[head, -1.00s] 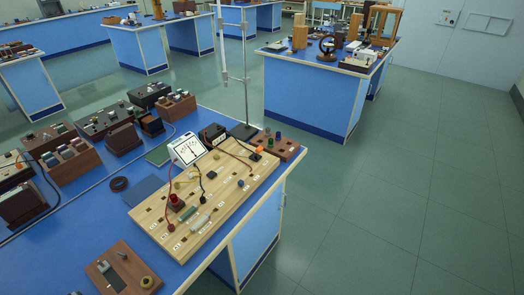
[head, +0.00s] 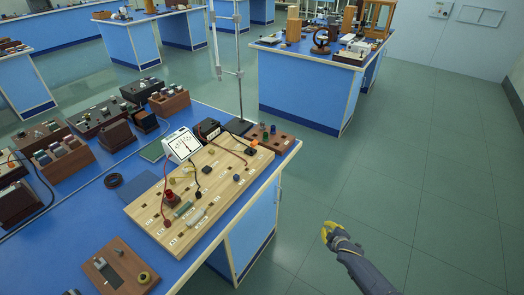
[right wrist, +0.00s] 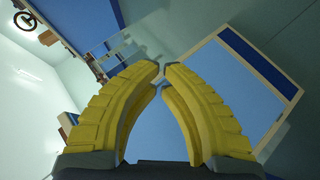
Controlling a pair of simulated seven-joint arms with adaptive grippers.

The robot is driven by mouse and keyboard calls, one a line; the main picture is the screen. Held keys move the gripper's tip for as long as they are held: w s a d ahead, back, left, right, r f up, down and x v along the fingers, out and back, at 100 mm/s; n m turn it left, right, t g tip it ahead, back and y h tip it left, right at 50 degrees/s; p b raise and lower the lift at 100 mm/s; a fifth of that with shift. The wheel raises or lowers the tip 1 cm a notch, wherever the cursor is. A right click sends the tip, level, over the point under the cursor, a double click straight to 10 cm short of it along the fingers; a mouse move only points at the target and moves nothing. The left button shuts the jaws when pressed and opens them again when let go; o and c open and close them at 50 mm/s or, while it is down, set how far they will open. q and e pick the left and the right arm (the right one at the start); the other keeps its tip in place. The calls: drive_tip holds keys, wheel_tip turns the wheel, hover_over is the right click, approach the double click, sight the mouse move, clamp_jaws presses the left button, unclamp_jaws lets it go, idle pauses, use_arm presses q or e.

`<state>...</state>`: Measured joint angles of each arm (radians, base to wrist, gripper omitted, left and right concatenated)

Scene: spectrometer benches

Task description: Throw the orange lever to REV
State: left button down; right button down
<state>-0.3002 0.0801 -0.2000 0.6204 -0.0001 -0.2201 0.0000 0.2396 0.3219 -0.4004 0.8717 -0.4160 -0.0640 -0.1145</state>
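A small orange piece (head: 254,143) on a dark block sits at the far right end of the pale wooden circuit board (head: 150,212). It looks like the orange lever, but it is too small to tell which way it is thrown or to read any REV mark. My right gripper (head: 327,231) has yellow fingers and is over the floor, right of the bench and well apart from the board. In the right wrist view, its fingertips (right wrist: 162,73) nearly meet, with nothing between them. My left gripper is not in view.
A white meter (head: 183,145), wires and several parts crowd the board. A metal stand (head: 240,85) rises behind it. A wooden block with coloured knobs (head: 272,138) is beside the lever. The floor (head: 400,190) right of the blue bench is clear.

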drive_tip(key=w+a+r+n+t+y, duration=0.25)
drive_tip(key=w+r+n, duration=0.45)
drive_tip(key=r, duration=0.6)
drive_tip(key=w+a+r+n+t+y, duration=0.1)
drive_tip(key=w+a+r+n+y, duration=0.45)
drive_tip(key=r, duration=0.85)
drive_tip(key=w+a+r+n+g+y, duration=0.1)
drive_tip(key=w+a+r+n+g, duration=0.2)
drive_tip(key=r+n, duration=0.6)
drive_tip(key=s+a+n+g+y, duration=0.1)
drive_tip(key=s+a+n+g, duration=0.2)
drive_tip(key=n, duration=0.9)
drive_tip(key=shift+s+a+f+y, duration=0.3)
drive_tip(key=shift+s+a, duration=1.1)
drive_tip(key=shift+a, duration=0.95)
drive_tip(key=shift+n, duration=0.25)
